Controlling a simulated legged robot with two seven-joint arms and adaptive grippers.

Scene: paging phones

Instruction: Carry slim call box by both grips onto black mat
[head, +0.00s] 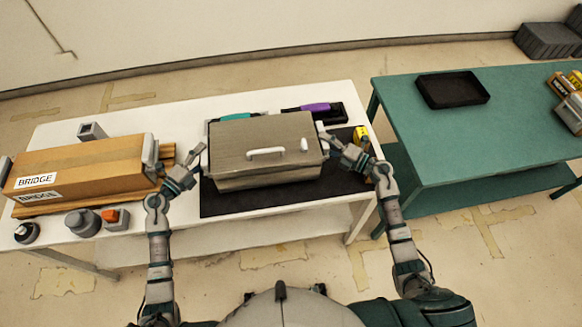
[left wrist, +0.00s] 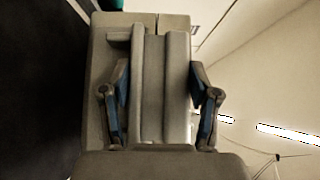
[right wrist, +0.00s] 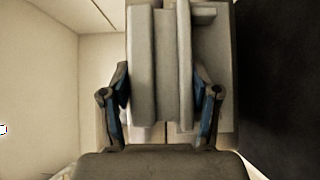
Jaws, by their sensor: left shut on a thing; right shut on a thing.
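The slim call box (head: 265,145) is a grey-brown box with a white handle on its lid, over the black mat (head: 225,205) on the white table. My left gripper (head: 190,170) is shut on the grip at its left side; that grip (left wrist: 152,85) fills the space between the fingers in the left wrist view. My right gripper (head: 340,152) is shut on the grip at its right side, also between the fingers in the right wrist view (right wrist: 160,70). The box looks about level. I cannot tell whether its underside touches the mat, as the contact is hidden.
A wooden box marked BRIDGE (head: 85,165) stands close to my left gripper. A purple handset (head: 315,107) and a yellow object (head: 361,136) lie behind and right of the box. A green table (head: 480,125) with a black tray (head: 453,88) stands at the right.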

